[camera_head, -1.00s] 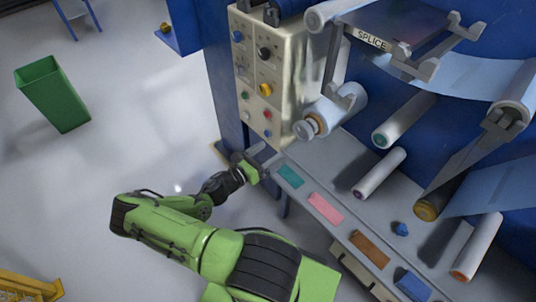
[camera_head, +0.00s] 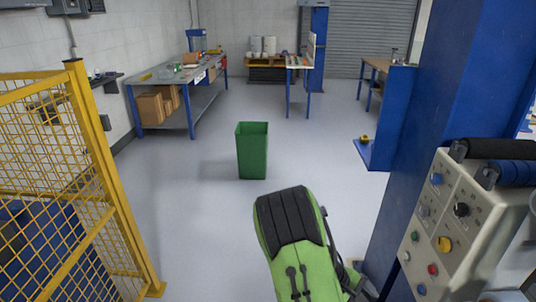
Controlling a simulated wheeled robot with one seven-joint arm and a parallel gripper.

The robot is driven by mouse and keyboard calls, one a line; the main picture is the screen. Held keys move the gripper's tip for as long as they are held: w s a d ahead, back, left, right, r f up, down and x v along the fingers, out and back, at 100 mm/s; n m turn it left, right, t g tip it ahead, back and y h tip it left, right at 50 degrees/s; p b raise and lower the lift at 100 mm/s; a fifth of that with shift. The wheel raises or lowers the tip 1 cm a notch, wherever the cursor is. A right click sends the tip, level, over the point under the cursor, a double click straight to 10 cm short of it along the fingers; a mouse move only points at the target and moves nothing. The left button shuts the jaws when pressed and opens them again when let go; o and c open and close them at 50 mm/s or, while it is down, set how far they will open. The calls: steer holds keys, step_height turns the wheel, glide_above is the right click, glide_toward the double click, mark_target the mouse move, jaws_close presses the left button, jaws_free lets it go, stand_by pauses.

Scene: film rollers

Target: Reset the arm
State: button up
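My green and black arm (camera_head: 300,245) rises from the bottom centre of the head view, folded close to my body. My gripper is not visible; it is outside the picture or hidden behind the arm. Whether it holds anything cannot be seen.
A cream control panel (camera_head: 465,225) with coloured buttons on a blue machine (camera_head: 420,150) stands close at the right. A yellow mesh fence (camera_head: 75,180) is close at the left. A green bin (camera_head: 252,150) stands ahead on open grey floor. Workbenches (camera_head: 180,85) are farther back.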

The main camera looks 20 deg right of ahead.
steer(key=s+a+r+m+t+y, duration=0.2)
steer(key=a+r+t, duration=0.3)
steer(key=a+r, duration=0.5)
steer(key=s+a+r+m+t+y, duration=0.2)
steer(key=s+a+r+t+y, duration=0.2)
steer(key=a+r, duration=0.7)
steer(key=shift+s+r+t, duration=0.6)
steer(key=shift+s+t, duration=0.05)
steer(key=shift+t, duration=0.05)
steer(key=shift+a, duration=0.1)
